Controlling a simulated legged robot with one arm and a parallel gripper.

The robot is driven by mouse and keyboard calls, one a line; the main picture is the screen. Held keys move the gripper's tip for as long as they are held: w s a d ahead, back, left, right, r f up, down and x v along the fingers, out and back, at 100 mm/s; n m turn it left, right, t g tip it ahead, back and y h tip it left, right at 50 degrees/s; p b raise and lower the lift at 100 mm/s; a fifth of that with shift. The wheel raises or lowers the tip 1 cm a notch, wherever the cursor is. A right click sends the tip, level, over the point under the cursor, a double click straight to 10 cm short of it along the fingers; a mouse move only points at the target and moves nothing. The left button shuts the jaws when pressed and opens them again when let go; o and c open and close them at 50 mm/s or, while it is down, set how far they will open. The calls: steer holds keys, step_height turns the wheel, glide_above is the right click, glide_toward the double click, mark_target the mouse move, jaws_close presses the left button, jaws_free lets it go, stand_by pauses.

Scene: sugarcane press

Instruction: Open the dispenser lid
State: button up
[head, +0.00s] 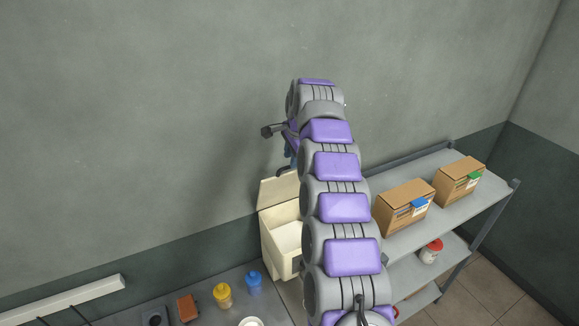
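A cream dispenser (271,255) stands against the wall, left of my arm. Its lid (278,189) is raised and leans back towards the wall. The white inside of the box shows through the open top. My gripper (280,150) is above the raised lid, close to the wall in the picture. Its lower tip appears near the lid's top edge, but I cannot tell whether they touch. My arm hides the right part of the dispenser and much of the gripper, so the finger opening is unclear.
A grey metal shelf (440,207) on the right holds two cardboard boxes (404,207) and, lower down, a white-and-red can (431,251). A yellow jar (223,296), a blue bottle (254,283) and a brown item (187,307) stand on the counter at lower left.

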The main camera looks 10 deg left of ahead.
steer(key=p+v, duration=0.2)
steer(key=v, duration=0.9)
steer(key=shift+r+p, duration=0.25)
steer(key=shift+p, duration=0.1)
steer(key=shift+w+d, duration=0.1)
steer(key=s+d+f+n+g+b, duration=0.1)
steer(key=s+d+f+n+b, duration=0.1)
steer(key=s+d+f+b, duration=0.45)
steer(key=s+d+f+n+g+h+b, duration=0.1)
steer(key=s+d+f+n+b, duration=0.15)
steer(key=s, duration=0.65)
steer(key=s+d+f+n+g+b, duration=0.1)
steer(key=s+d+f+n+b, duration=0.1)
steer(key=s+d+f+b, duration=0.45)
steer(key=s+d+f+n+b, duration=0.1)
steer(key=s+f+b, duration=0.2)
steer(key=s+f, duration=0.3)
steer(key=s+d+f+n+g+b, duration=0.1)
steer(key=s+f, duration=0.6)
steer(key=s, duration=0.7)
steer(key=s+d+f+n+h+b, duration=0.1)
steer(key=s+d+f+n+b, duration=0.1)
steer(key=s+f, duration=0.5)
steer(key=s+d+b, duration=0.1)
steer(key=s+b, duration=0.1)
steer(key=s, duration=0.1)
steer(key=shift+s+d+n+g+b, duration=0.25)
steer(key=shift+s+n+g+b, duration=0.1)
steer(key=shift+g+b, duration=0.05)
